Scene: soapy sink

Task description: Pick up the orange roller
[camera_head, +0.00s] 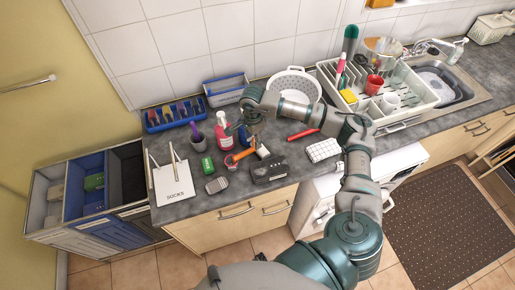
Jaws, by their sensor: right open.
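The orange roller (243,155) lies on the dark counter at the left part of the worktop, near the front edge. My right gripper (241,138) reaches in from the right, points down and is open just above the roller. I cannot tell whether its fingers touch it. My left gripper is not in view.
A dark box (269,170) lies to the right in front. A white SOCKS bag (174,181) stands at the left end. A dish rack (415,105) stands far right.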

